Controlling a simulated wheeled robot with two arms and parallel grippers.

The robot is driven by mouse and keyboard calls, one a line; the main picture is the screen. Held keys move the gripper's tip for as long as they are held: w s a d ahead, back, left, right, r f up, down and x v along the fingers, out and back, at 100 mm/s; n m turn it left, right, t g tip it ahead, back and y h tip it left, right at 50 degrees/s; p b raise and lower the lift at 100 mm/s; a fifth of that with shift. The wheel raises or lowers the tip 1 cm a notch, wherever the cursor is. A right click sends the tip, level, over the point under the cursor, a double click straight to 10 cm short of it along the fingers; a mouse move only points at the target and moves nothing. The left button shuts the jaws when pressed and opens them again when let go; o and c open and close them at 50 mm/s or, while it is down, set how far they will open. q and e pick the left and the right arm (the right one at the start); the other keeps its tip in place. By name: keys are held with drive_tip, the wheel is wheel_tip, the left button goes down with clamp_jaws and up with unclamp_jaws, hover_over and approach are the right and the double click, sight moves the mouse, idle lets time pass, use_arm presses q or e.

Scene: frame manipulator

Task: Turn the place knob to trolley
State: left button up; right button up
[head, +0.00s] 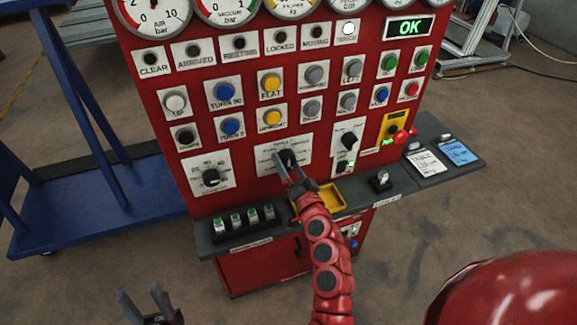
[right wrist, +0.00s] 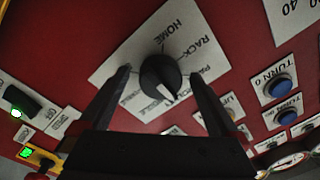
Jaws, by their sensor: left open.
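The place knob (head: 289,157) is a black round knob on a white label plate in the lower middle of the red panel. In the right wrist view the knob (right wrist: 160,78) shows close up, with a white pointer mark on its lower part and the words HOME and RACK on the plate; other labels are partly hidden or too small to read. My right gripper (head: 284,166) is at the knob; in its wrist view its open fingers (right wrist: 160,72) stand either side of it with gaps. My left gripper (head: 146,302) is open and empty at the bottom left, away from the panel.
Another knob (head: 211,177) is to the left, and black switches (head: 348,138) are to the right. Above are rows of buttons, lamps, gauges and a green OK display (head: 409,27). A grey ledge (head: 400,184) with a yellow tray (head: 333,200) juts out below. A blue trolley (head: 90,195) stands left.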

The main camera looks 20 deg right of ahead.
drive_tip(key=shift+s, duration=0.1)
drive_tip(key=s+d+b, duration=0.1)
drive_tip(key=s, duration=1.6)
drive_tip(key=shift+f, duration=0.3)
drive_tip(key=shift+d, duration=0.1)
